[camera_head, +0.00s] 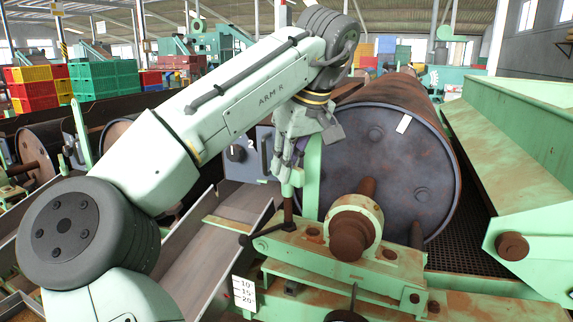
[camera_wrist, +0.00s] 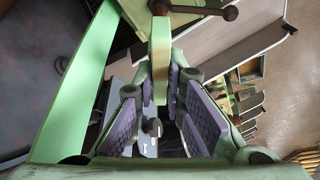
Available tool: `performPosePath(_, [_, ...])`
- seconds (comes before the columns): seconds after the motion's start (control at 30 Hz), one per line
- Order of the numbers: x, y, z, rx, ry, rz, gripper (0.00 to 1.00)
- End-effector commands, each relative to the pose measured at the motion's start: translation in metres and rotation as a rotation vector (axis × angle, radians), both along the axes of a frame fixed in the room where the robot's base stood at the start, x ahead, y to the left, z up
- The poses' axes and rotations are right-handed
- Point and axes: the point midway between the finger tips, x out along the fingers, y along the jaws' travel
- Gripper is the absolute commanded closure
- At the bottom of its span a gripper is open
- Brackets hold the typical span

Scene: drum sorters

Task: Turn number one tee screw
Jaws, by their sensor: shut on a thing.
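My gripper (camera_head: 290,163) points down beside the large drum, above the green bearing frame. In the wrist view, the purple-padded fingers of my gripper (camera_wrist: 158,105) are closed in around a pale green upright piece (camera_wrist: 160,58). This piece (camera_head: 290,183) also shows just under the fingers in the head view. A dark stem (camera_head: 288,212) stands below it, with a dark knobbed bar (camera_head: 246,240) low at its left. The dark knobbed cross handle (camera_wrist: 198,10) shows at the top of the wrist view. No number is visible on the screw, and the exact contact is partly hidden.
The rusty drum (camera_head: 385,165) and its shaft bearing (camera_head: 352,228) are close at the right of my gripper. A sloping metal chute (camera_head: 215,245) lies to the left. A scale plate (camera_head: 244,292) is on the frame below. A green hopper (camera_head: 520,150) stands far right.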

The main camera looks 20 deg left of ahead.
Motion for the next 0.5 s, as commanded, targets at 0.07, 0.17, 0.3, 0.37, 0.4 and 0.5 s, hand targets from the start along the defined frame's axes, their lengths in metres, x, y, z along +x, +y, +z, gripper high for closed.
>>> performPosePath(0.07, [0.0004,-0.0048,-0.0001,-0.004,0.002,0.016,1.00])
performPosePath(0.17, [0.0004,-0.0048,-0.0003,-0.005,0.002,0.041,1.00])
performPosePath(0.3, [0.0005,-0.0049,-0.0002,-0.005,0.002,0.059,1.00])
performPosePath(0.37, [0.0005,-0.0049,-0.0002,-0.005,0.002,0.062,1.00])
performPosePath(0.4, [0.0005,-0.0049,-0.0002,-0.005,0.001,0.063,1.00])
performPosePath(0.5, [0.0005,-0.0050,-0.0001,-0.006,0.001,0.064,1.00])
